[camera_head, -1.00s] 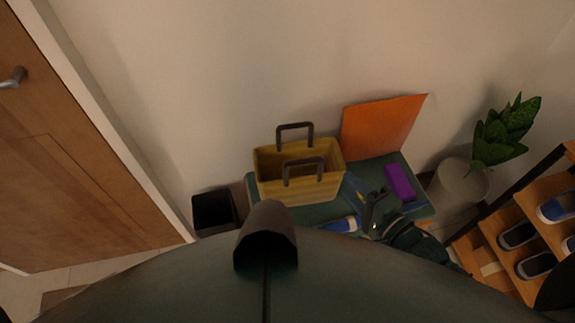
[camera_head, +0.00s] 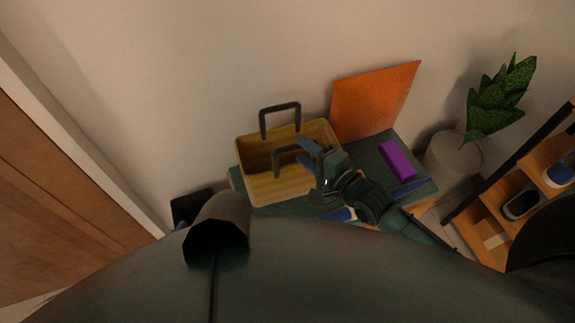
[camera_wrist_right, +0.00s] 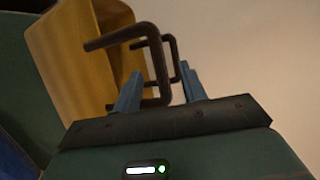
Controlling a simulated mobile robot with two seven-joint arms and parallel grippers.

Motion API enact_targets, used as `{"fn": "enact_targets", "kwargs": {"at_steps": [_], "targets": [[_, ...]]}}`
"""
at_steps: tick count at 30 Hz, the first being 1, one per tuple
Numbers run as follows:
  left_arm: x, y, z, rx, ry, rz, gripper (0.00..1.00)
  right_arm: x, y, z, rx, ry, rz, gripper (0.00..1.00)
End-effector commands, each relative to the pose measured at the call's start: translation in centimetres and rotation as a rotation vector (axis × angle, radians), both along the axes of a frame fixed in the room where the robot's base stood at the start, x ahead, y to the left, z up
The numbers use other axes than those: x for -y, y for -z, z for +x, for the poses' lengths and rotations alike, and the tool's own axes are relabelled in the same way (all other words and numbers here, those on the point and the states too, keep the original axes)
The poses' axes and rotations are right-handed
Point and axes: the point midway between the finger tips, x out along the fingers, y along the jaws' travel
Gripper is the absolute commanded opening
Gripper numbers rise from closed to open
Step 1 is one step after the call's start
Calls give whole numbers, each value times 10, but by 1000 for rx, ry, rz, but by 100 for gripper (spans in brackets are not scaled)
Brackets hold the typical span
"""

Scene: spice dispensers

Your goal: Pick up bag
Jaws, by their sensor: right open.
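The bag (camera_head: 285,186) is a yellow open-topped tote with two dark handles, upright on a green-topped bench (camera_head: 370,158). My right gripper (camera_head: 309,157) is open at the bag's right side, close to the near handle (camera_head: 290,150). In the right wrist view, the bag (camera_wrist_right: 75,60) is at upper left. Its dark handles (camera_wrist_right: 157,66) show between the open blue fingers of the right gripper (camera_wrist_right: 162,88). I cannot tell whether a finger touches a handle. My left gripper is not in view.
An orange panel (camera_head: 372,102) leans on the wall behind the bench. A purple box (camera_head: 398,160) lies on the bench. A potted plant (camera_head: 455,160) and a wooden shoe rack (camera_head: 520,205) stand right. A black bin (camera_head: 190,207) is left of the bench.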

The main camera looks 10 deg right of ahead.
Motion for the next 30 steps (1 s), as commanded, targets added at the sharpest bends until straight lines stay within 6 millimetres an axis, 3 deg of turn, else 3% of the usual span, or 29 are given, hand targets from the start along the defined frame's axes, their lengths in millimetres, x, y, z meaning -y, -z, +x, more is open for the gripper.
{"fn": "enact_targets", "kwargs": {"at_steps": [12,20,30], "targets": [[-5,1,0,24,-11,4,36,-25,8,43,2,-1,1,42],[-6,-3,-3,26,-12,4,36,-26,9,45,0,0,1,42],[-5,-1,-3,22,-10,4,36,-26,9,45,0,0,0,15]]}}
